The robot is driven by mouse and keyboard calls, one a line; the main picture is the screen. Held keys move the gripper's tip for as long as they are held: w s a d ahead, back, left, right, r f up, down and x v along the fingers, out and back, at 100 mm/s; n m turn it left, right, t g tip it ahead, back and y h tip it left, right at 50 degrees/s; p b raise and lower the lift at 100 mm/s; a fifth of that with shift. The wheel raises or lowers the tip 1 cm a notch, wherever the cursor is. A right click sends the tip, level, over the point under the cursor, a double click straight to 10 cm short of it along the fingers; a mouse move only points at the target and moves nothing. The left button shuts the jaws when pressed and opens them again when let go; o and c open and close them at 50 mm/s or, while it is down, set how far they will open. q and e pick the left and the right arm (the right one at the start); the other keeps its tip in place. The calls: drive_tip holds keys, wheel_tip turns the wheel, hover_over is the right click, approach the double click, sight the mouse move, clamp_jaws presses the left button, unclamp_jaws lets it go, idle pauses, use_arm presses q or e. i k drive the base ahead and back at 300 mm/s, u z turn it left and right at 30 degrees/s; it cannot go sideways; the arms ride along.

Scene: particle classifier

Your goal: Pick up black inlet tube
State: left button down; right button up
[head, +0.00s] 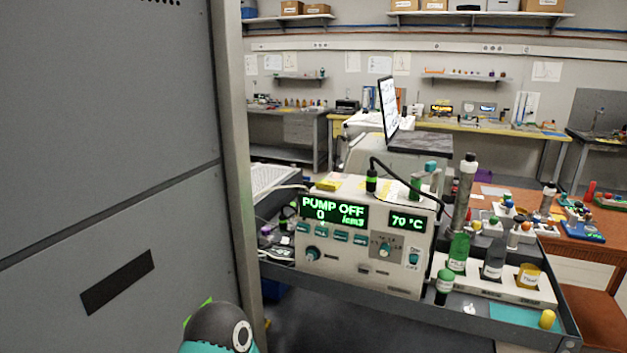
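A thin black tube (408,181) rises from a black fitting with a green band (372,180) on top of the white pump unit (362,270). It arches to the right and runs down past the unit's right side, where its lower end is hard to make out. Which end is the inlet cannot be told. The unit's display reads PUMP OFF, and a second one reads 70 °C. Neither of my grippers is in view. A rounded dark and teal part at the bottom left looks like one of my arm links.
A large grey cabinet (105,120) fills the left side. The pump stands on a grey cart (500,325) with bottles in a white rack (510,288), a tall grey cylinder (463,195) and a green-capped bottle (444,287). A laptop (389,108) stands behind.

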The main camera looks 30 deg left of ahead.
sight(371, 175)
drive_tip(key=u, duration=0.3)
drive_tip(key=i, duration=1)
drive_tip(key=z, duration=0.05)
